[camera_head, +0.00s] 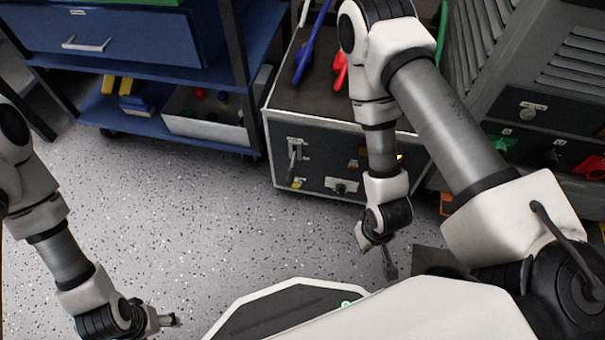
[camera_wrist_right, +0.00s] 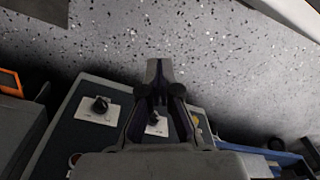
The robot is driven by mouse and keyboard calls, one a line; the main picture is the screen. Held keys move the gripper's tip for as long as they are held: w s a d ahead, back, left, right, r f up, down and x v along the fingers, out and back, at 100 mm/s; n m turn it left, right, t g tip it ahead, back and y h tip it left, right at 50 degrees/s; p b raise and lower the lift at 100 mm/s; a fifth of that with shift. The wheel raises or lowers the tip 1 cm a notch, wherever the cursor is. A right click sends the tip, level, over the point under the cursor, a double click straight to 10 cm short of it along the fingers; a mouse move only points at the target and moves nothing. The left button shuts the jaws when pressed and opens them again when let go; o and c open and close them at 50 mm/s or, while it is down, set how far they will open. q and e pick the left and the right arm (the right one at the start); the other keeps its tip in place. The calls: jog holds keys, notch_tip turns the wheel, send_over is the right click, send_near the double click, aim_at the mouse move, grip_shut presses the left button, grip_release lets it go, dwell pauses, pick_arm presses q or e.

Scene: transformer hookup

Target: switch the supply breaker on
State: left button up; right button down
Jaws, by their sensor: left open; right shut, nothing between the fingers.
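The dark supply box (camera_head: 320,165) with pale edges stands on the floor at the upper middle of the head view. A lever switch (camera_head: 293,155) on a pale plate, perhaps the supply breaker, sits at the left of its front; I cannot read its position. A black knob (camera_head: 341,187) is low on the same front. My right gripper (camera_head: 389,264) is shut and empty, in front of the box. In the right wrist view, its closed fingers (camera_wrist_right: 160,72) partly cover a small switch plate (camera_wrist_right: 156,124); a black knob (camera_wrist_right: 100,105) shows beside it. My left gripper (camera_head: 172,320) is open and empty, low at the left.
A blue shelf cart (camera_head: 190,76) with a grey bin (camera_head: 208,128) stands left of the box. Blue and red clamps (camera_head: 310,48) lie on the box top. A louvred grey cabinet (camera_head: 540,60) is at the right. The speckled floor (camera_head: 190,220) is clear between.

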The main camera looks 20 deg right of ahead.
aim_at(292, 167)
jog(key=w+m+t+y+p, duration=0.1)
jog(key=w+m+t+y, duration=0.6)
jog(key=w+m, duration=1.1)
jog(key=m+t, duration=0.1)
jog(key=t, duration=0.2)
jog(key=shift+w+m+y, duration=0.25)
jog(key=shift+m+y, duration=0.05)
jog(key=b+x, duration=0.5)
jog(key=x, duration=0.4)
jog(key=a+r, duration=0.2)
jog(key=shift+s+a+r, duration=0.2)
jog(key=shift+s+r, duration=0.15)
jog(key=shift+r, duration=0.05)
